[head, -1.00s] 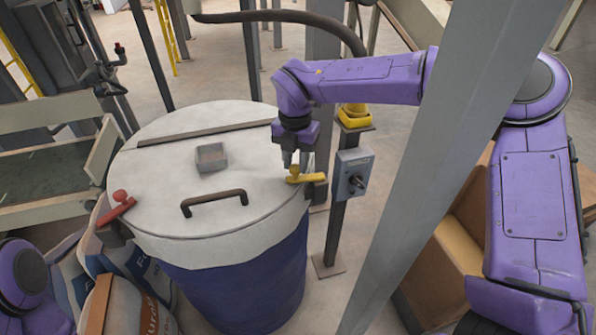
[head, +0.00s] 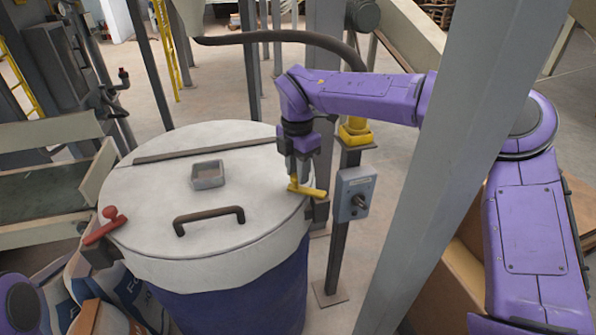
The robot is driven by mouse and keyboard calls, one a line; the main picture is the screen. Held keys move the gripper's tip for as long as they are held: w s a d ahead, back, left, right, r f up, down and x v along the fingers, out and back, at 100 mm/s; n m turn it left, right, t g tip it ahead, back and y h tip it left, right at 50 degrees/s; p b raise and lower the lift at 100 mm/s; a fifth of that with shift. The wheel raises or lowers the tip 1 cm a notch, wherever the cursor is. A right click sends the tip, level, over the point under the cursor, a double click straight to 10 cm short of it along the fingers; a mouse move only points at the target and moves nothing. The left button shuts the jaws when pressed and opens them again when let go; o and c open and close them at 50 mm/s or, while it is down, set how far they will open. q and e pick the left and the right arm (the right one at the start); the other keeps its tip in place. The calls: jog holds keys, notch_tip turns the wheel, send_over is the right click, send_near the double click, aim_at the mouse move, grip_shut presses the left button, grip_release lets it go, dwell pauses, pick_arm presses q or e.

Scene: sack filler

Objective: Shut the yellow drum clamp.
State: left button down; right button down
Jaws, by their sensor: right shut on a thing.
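The yellow drum clamp (head: 312,192) sits on the right rim of the blue drum (head: 235,292), which has a whitish lid (head: 150,190). Its yellow lever points right and slightly down, past the rim, above a dark bracket. My right gripper (head: 300,178) points down onto the lever's left end and is shut on it; the fingertips partly hide that end. A red clamp (head: 105,225) sits on the left rim of the drum. My left gripper is out of view; only a purple part of that arm shows at the lower left corner.
A grey switch box (head: 354,194) on a post stands just right of the yellow clamp. A thick grey column (head: 440,170) crosses in front of my right arm. The lid carries a dark handle (head: 208,218) and a small grey box (head: 208,175). Sacks (head: 85,280) lie lower left.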

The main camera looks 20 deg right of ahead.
aim_at(296, 174)
jog(key=shift+r, duration=0.1)
jog(key=c, duration=0.8)
grip_release()
jog(key=shift+w+a, duration=0.1)
jog(key=shift+r, duration=0.15)
notch_tip(296, 174, up, 10)
